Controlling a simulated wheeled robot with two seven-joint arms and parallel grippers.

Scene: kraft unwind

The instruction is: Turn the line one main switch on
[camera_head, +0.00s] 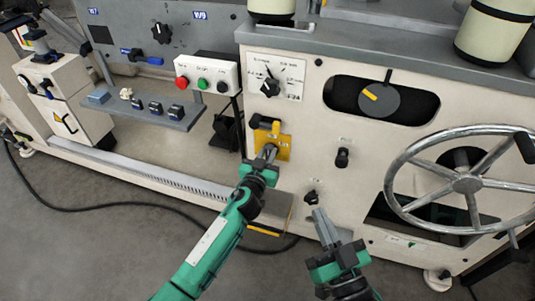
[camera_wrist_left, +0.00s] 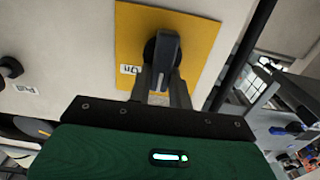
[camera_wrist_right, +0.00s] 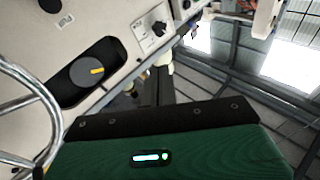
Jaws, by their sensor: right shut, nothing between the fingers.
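The main switch is a dark rotary handle on a yellow plate (camera_head: 285,153) on the cream machine front. The left wrist view shows the handle (camera_wrist_left: 167,48) close up, with an "On" label at its lower left on the yellow plate (camera_wrist_left: 205,35). My left gripper (camera_head: 268,153) is at the switch. Its fingers (camera_wrist_left: 161,80) lie close on both sides of the handle and appear shut on it. Part of the handle is hidden by the fingers. My right gripper (camera_head: 322,224) is shut and empty, lower right of the switch; its fingers show together in the right wrist view (camera_wrist_right: 158,85).
A selector panel (camera_head: 276,78) is above the switch. A push-button box (camera_head: 207,77) is to the upper left. A black knob (camera_head: 342,157) and a large handwheel (camera_head: 466,185) are to the right. A cable (camera_head: 130,206) lies on the floor at left.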

